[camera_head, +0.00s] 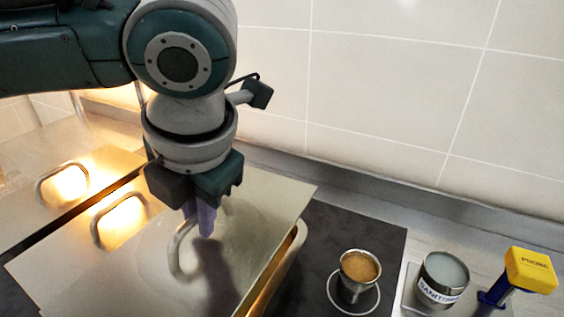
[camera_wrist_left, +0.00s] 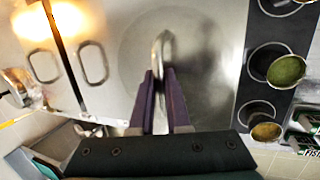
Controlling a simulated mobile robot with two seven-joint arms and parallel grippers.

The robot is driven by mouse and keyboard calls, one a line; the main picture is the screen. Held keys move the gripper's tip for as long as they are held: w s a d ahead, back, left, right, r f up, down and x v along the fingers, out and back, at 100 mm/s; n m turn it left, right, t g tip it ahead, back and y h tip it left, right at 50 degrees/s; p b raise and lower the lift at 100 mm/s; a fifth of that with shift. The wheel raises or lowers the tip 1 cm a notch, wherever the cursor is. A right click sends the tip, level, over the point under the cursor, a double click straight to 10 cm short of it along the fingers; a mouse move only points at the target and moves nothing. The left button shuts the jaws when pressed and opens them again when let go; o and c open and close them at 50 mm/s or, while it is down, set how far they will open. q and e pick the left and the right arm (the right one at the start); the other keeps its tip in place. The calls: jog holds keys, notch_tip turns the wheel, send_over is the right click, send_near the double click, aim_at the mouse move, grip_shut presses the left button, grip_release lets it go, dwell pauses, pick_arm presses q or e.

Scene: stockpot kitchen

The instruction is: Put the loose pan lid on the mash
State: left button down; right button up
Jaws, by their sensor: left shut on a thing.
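The pan lid (camera_head: 262,205) is a flat metal sheet with an upright loop handle (camera_head: 178,255). My left gripper (camera_head: 202,225) points down over it, shut on that handle. In the left wrist view the gripper's purple fingers (camera_wrist_left: 166,92) meet the near end of the loop handle (camera_wrist_left: 161,50). A pan's rim (camera_head: 290,255) shows under the lid's right edge; the lid looks slightly above it, but I cannot tell whether they touch. The mash is not visible. My right gripper is not in view.
Two more loop handles (camera_head: 120,220) (camera_head: 62,183) stand on the metal to the left, with a dark gap between them. At the right are a cup of brown liquid (camera_head: 359,268), a sanitizer tin (camera_head: 443,275) and a yellow probe (camera_head: 530,268). A tiled wall (camera_head: 390,90) rises behind.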

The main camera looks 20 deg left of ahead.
aim_at(205, 241)
pick_arm(q)
notch_tip(205, 241, down, 4)
jog(key=b, duration=0.5)
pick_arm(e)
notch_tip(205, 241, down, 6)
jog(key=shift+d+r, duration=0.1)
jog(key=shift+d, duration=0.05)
pick_arm(q)
jog(key=shift+s+f, duration=0.1)
jog(key=shift+f, duration=0.15)
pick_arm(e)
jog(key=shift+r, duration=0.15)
pick_arm(q)
jog(key=shift+f, duration=0.65)
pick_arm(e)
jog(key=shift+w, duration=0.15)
pick_arm(q)
jog(key=shift+p, duration=0.3)
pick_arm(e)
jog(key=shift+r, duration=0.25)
pick_arm(q)
jog(key=shift+p, duration=0.3)
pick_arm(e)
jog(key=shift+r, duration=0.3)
pick_arm(q)
jog(key=shift+f, duration=0.1)
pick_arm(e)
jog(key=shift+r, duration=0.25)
